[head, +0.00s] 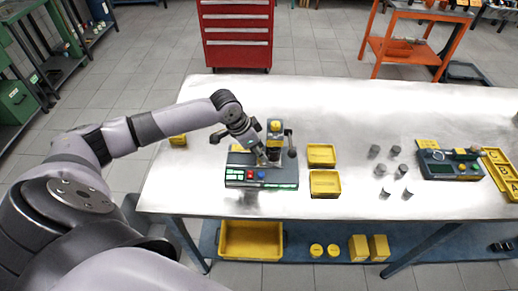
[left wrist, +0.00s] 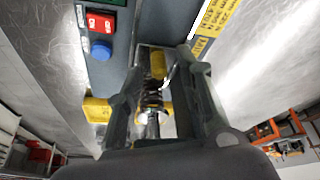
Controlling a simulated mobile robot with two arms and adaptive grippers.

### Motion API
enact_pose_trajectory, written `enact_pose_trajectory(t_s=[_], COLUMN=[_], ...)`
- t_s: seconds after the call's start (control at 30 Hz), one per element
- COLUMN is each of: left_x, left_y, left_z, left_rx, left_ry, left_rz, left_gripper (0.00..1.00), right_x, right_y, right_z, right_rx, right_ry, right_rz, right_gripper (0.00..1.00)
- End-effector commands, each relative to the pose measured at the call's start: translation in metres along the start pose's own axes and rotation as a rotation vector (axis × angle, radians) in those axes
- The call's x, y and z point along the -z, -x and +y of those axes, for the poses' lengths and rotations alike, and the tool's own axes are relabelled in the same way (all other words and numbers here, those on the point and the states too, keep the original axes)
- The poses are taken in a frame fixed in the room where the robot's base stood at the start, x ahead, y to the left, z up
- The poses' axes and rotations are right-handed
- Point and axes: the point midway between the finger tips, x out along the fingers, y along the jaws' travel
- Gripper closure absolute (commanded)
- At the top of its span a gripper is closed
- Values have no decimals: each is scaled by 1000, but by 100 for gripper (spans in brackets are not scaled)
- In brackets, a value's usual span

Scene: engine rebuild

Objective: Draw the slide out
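A dark grey bench machine (head: 262,183) stands on the left part of the table, with a red and a blue button on its front. A yellow-topped post (head: 275,128) rises behind it, with a black-knobbed lever at its right. My left gripper (head: 264,163) points down at the middle of the machine. In the left wrist view my left gripper (left wrist: 163,52) has its fingers apart. A yellow part (left wrist: 158,68) and a metal rod with a coil show between them. I cannot tell which part is the slide, and I see no finger clearly touching it. My right gripper is not in view.
Two yellow trays (head: 324,184) stand just right of the machine. Several grey cylinders (head: 383,193) stand further right, then a second dark fixture (head: 450,164) and a yellow rack (head: 499,172). The table's back and middle are mostly clear.

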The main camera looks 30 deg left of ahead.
Motion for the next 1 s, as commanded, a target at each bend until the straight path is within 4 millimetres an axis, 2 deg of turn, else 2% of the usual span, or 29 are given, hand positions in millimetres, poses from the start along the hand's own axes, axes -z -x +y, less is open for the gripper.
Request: enact_pose_trajectory(t_s=[0.13,0.37,0.87,1.0], left_x=[0,0,0,0], left_y=[-7,-7,-7,-7], left_z=[0,0,0,0], left_rx=[0,0,0,0], left_ry=[-1,-1,0,0], left_rz=[-1,-1,-1,-1], left_gripper=[66,66,99,100], right_x=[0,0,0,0], right_y=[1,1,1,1], right_z=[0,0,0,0], right_rx=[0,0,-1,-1], right_ry=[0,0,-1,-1], right_rz=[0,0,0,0], right_gripper=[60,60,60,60])
